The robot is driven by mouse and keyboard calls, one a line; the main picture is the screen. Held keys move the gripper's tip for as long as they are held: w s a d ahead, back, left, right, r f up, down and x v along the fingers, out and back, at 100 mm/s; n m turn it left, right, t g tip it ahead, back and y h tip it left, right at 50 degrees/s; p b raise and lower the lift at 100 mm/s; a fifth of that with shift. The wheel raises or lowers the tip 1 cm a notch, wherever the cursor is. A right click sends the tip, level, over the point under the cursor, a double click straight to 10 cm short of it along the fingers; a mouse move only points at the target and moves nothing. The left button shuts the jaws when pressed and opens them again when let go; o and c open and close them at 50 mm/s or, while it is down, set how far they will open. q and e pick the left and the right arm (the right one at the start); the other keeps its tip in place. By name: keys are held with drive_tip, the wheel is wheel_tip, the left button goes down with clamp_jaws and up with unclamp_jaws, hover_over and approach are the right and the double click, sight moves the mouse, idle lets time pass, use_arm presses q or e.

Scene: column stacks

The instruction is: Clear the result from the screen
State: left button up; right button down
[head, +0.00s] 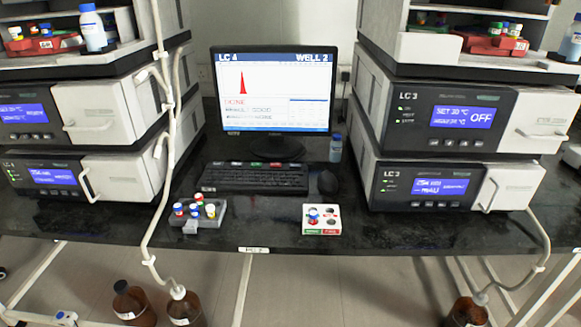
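The monitor (272,90) stands at the back middle of the bench. Its screen is lit, with "LC" and "WELL 2" in the blue header, one tall red peak on a white plot, the red word "DONE" and lines of small text below. A black keyboard (254,179) lies in front of it, with a few coloured labels or keys, red and green among them, along its back edge. A black mouse (327,182) sits to the keyboard's right. Neither of my grippers shows in the head view.
A grey rack (207,219) of several capped vials stands front left. A white tray (333,226) with green and red labels is front right. A blue-capped bottle (335,149) stands beside the monitor. Instrument stacks (462,118) flank the bench; a pale tube (146,215) hangs at left.

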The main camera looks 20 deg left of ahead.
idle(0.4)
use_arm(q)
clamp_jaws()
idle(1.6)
